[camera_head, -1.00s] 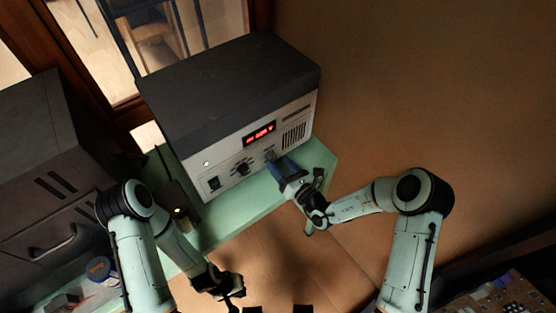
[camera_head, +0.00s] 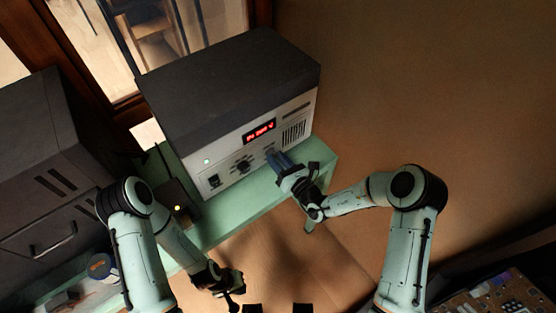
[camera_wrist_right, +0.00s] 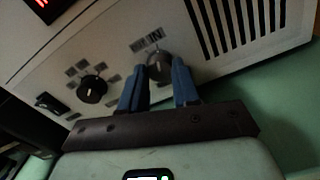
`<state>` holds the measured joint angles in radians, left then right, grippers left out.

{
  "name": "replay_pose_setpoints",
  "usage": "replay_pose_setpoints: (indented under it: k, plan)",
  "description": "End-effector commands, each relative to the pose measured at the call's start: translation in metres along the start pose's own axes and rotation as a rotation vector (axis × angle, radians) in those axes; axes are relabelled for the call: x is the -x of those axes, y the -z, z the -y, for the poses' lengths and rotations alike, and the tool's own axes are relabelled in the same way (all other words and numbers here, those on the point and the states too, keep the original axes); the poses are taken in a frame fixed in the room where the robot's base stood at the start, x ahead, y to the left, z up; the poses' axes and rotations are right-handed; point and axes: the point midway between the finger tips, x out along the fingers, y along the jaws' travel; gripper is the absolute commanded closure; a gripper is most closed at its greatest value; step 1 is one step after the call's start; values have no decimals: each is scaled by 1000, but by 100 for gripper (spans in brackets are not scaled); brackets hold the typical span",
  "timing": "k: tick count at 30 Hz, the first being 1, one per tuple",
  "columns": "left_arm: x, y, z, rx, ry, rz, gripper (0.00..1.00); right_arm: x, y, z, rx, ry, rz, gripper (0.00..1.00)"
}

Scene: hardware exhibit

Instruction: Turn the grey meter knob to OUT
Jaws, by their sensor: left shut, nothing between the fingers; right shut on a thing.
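The meter is a white-fronted box with a dark top (camera_head: 235,85) standing on a green bench. Its grey meter knob (camera_wrist_right: 158,66) sits on the front panel, below the lit red display (camera_head: 260,132); a label that seems to read IN shows just above it in the right wrist view. My right gripper (camera_head: 275,157) has its blue fingers shut on this knob, one on each side. Small labels are too blurred to read, so the pointer's setting cannot be told. My left gripper (camera_head: 236,284) is shut and empty, low in the head view, away from the meter.
A black knob (camera_wrist_right: 92,88) and a dark switch (camera_wrist_right: 50,102) are left of the grey knob. Vent slots (camera_head: 294,133) lie to its right. A dark grey cabinet (camera_head: 45,165) stands at left. The green bench (camera_head: 235,206) is mostly clear in front of the meter.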

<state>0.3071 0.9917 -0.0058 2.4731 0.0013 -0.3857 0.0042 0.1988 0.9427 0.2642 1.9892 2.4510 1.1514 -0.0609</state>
Motion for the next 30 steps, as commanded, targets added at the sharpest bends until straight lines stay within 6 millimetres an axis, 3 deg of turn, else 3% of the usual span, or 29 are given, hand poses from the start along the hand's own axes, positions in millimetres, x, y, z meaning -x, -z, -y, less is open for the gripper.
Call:
replay_pose_setpoints:
  k: [18, 30]
  plan:
    - [-56, -24, 28, 13, 13, 36, 100, 0, 3, 0, 436, 1, 3, 100]
    - [-76, -28, 37, 16, 15, 44, 100, 0, 1, -1, 643, 0, 2, 100]
